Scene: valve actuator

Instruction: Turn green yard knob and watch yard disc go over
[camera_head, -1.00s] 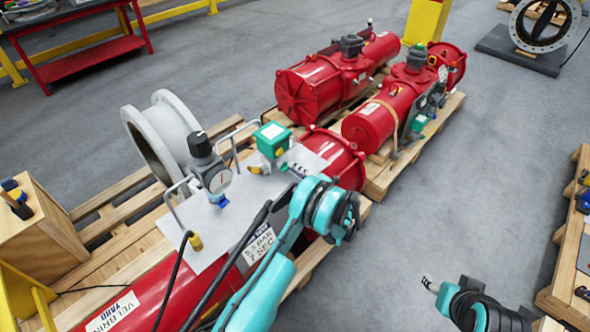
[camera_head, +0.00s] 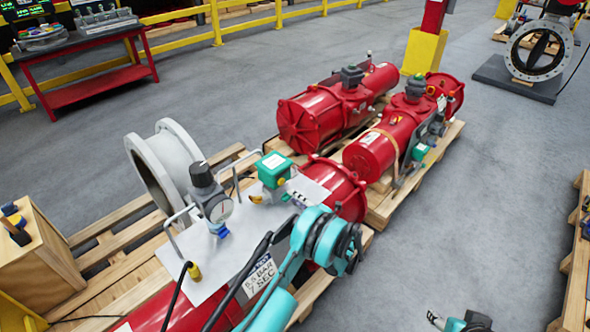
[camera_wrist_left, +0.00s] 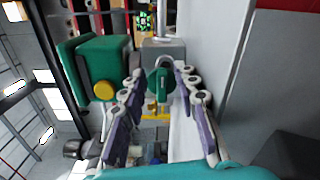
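The green knob (camera_wrist_left: 159,84) shows in the left wrist view, between the two fingers of my left gripper (camera_wrist_left: 160,92). The fingers are apart, one on each side of the knob; I cannot tell whether they touch it. My right gripper (camera_head: 436,318) is at the bottom edge, too cut off to judge.
A green box (camera_head: 275,168) with a yellow round part (camera_wrist_left: 104,91) stands close beside my left gripper. Red actuators (camera_head: 310,110) lie on pallets behind.

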